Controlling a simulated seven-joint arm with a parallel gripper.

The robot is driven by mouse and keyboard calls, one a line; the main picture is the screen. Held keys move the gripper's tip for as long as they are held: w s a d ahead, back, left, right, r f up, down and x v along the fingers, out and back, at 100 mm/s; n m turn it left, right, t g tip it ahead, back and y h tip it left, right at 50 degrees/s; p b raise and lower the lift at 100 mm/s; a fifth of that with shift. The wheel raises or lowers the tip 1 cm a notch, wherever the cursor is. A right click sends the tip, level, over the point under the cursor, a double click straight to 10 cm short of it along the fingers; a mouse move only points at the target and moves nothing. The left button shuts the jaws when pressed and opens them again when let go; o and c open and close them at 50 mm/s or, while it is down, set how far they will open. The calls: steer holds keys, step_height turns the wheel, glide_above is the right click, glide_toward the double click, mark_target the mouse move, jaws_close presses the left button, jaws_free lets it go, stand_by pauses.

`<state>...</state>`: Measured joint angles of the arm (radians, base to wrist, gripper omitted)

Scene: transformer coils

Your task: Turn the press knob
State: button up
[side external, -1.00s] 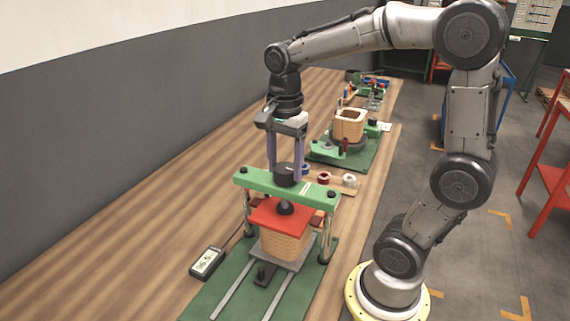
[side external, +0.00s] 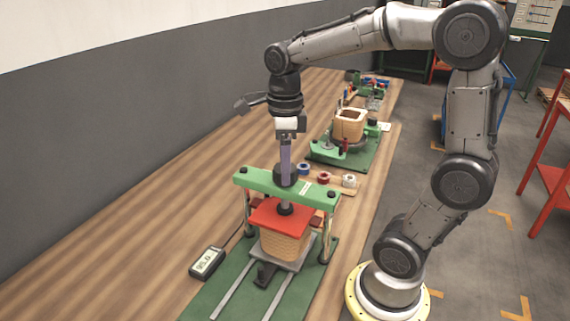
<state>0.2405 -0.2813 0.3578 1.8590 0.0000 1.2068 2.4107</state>
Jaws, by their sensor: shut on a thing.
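The press has a green crossbar (side external: 258,181), two upright posts and a green base (side external: 205,302). Its black knob (side external: 279,177) sits on top of the crossbar and is partly hidden by my fingers. My gripper (side external: 285,178) points straight down at the knob and is shut on it; the fingers line up one behind the other in this view. Under the crossbar, the screw's black end meets a red plate (side external: 268,213). The plate rests on a tan wound coil (side external: 280,246), which stands on a grey plate.
A handheld display (side external: 207,263) lies on the wooden table left of the press; its reading is too small to be sure of. Behind the press are several coloured spools (side external: 324,178) and a green fixture with another coil (side external: 349,125). The left of the table is clear.

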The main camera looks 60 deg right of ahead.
steer(key=m, duration=0.5)
steer(key=shift+r+m, duration=0.15)
steer(key=shift+m, duration=0.15)
stand_by(0.4)
steer(key=o, duration=1.4)
step_height(320, 180, up, 14)
steer(key=shift+f, duration=0.2)
